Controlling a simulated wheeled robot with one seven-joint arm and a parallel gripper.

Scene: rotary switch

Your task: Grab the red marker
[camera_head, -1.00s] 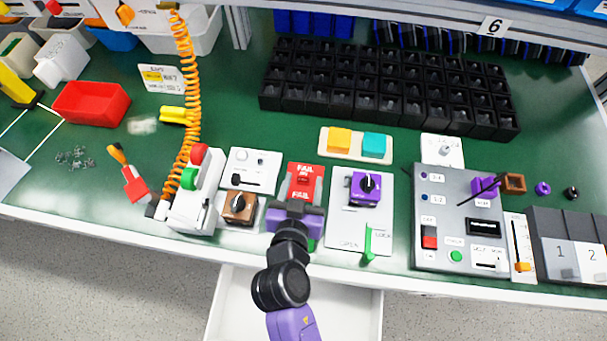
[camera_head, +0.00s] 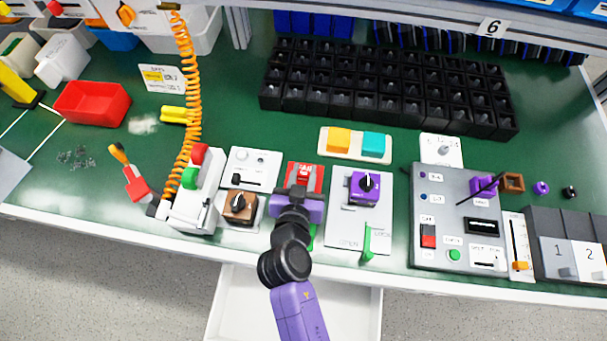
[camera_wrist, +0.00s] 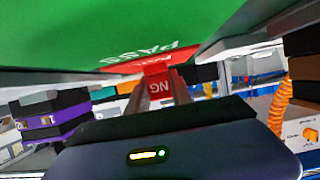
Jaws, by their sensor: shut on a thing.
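The red marker, a small red block lettered NG in the wrist view (camera_wrist: 159,86), sits between my two fingers. In the head view the marker (camera_head: 303,177) shows only in part, in front of a red panel (camera_head: 317,170). My gripper (camera_head: 298,191) is over the lower part of that panel and is shut on the marker. In the wrist view my gripper (camera_wrist: 160,92) has one finger on each side of it. A large green panel lettered PASS (camera_wrist: 90,30) fills the top of the wrist view.
A brown knob box (camera_head: 240,206) is close on the left. A purple rotary switch (camera_head: 364,187) and a green lever (camera_head: 367,243) are on a plate at the right. An orange coiled cord (camera_head: 187,100) hangs farther left. Black bins (camera_head: 390,92) stand behind.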

